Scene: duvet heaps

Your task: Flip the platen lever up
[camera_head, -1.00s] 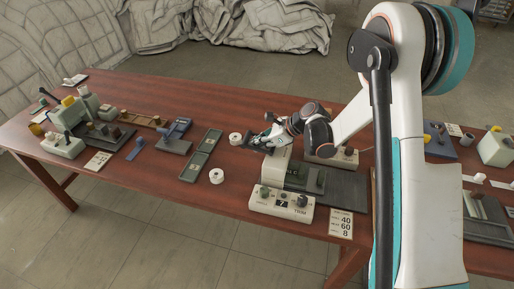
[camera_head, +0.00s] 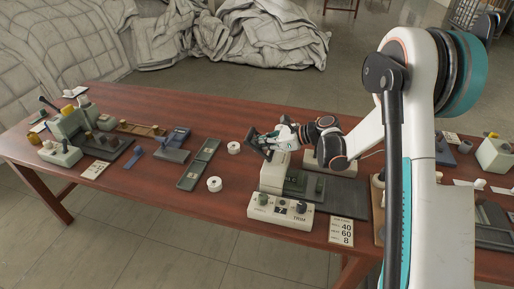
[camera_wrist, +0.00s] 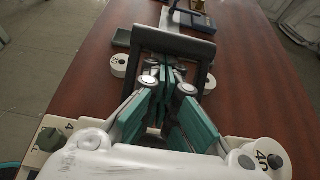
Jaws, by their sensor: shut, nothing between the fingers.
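The pale machine (camera_head: 273,177) stands on the table with its control panel (camera_head: 280,211) at the front. A dark U-shaped bar, apparently the platen lever (camera_wrist: 175,42), spans ahead of my fingers in the wrist view, its side arms running back on both sides of them. In the head view the dark lever (camera_head: 256,139) is tilted up at the machine's left end. My gripper (camera_head: 272,143) is there too, shut and empty. In the wrist view its teal fingers (camera_wrist: 165,76) lie within the bar's outline; contact cannot be told.
Two white rolls (camera_head: 234,147) (camera_head: 214,184) and a green-grey tray (camera_head: 199,165) lie left of the machine. A blue-grey device (camera_head: 174,146) is beyond them. A number card (camera_head: 341,231) lies front right. Bare table (camera_head: 130,185) shows at the left front.

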